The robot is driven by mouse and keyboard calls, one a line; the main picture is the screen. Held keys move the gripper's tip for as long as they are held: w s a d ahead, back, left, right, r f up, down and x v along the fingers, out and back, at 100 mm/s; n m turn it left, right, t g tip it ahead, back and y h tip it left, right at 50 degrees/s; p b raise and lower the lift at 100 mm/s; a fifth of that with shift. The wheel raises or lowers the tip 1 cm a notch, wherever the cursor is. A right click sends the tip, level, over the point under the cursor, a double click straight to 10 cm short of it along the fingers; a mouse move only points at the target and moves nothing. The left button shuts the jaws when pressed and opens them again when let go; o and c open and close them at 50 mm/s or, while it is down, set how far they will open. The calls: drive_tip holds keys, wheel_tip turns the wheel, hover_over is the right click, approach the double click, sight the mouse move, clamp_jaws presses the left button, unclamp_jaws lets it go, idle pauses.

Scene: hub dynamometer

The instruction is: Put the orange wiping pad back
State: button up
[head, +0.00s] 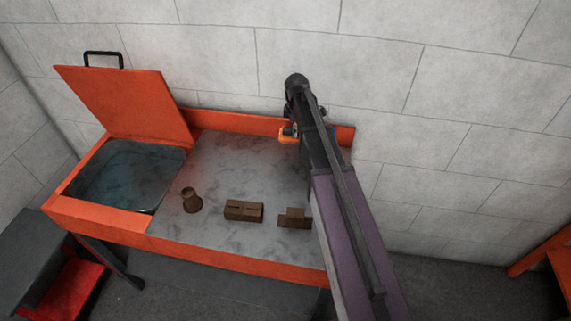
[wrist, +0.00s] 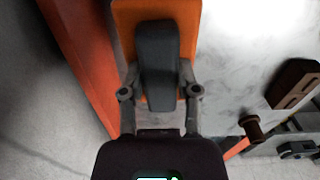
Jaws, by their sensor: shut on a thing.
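The orange wiping pad (head: 289,135) is at the back right of the bench, close to the back rail. In the wrist view the pad (wrist: 190,25) has a dark grey block-shaped handle (wrist: 157,50) on it. My gripper (wrist: 158,75) is shut on this handle, one finger on each side. In the head view my gripper (head: 299,128) is beside the pad and partly hidden by my arm. I cannot tell whether the pad touches the bench top.
The grey bench top (head: 228,165) has an orange rim. A basin (head: 125,175) with a raised orange lid (head: 130,103) is at its left. A brown cup-like part (head: 191,200), a brown block (head: 244,211) and a stepped brown block (head: 293,218) stand near the front. A block wall (head: 225,50) is behind.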

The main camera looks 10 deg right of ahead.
drive_tip(key=shift+a, duration=0.2)
drive_tip(key=shift+s+a, duration=0.25)
drive_tip(key=shift+s, duration=0.1)
drive_tip(key=shift+m, duration=0.5)
drive_tip(key=s+a+f+b, duration=0.1)
drive_tip(key=s+a, duration=0.2)
drive_tip(key=s, duration=0.2)
drive_tip(key=s+a+f+b, duration=0.1)
drive_tip(key=s+a, duration=0.3)
drive_tip(key=s, duration=0.2)
drive_tip(key=s+a+f+b, duration=0.1)
drive_tip(key=s+a, duration=0.3)
drive_tip(key=s, duration=0.2)
drive_tip(key=shift+s+a+f+b, duration=0.1)
drive_tip(key=shift+s+f+b, duration=0.1)
drive_tip(key=shift+f+b, duration=0.1)
drive_tip(key=shift+w, duration=0.15)
drive_tip(key=w+d, duration=0.2)
drive_tip(key=w, duration=0.1)
drive_tip(key=w+d+f+b, duration=0.1)
drive_tip(key=w+d, duration=0.1)
drive_tip(key=w, duration=0.2)
drive_tip(key=w+d, duration=0.3)
drive_tip(key=w, duration=0.1)
drive_tip(key=shift+w+f, duration=0.15)
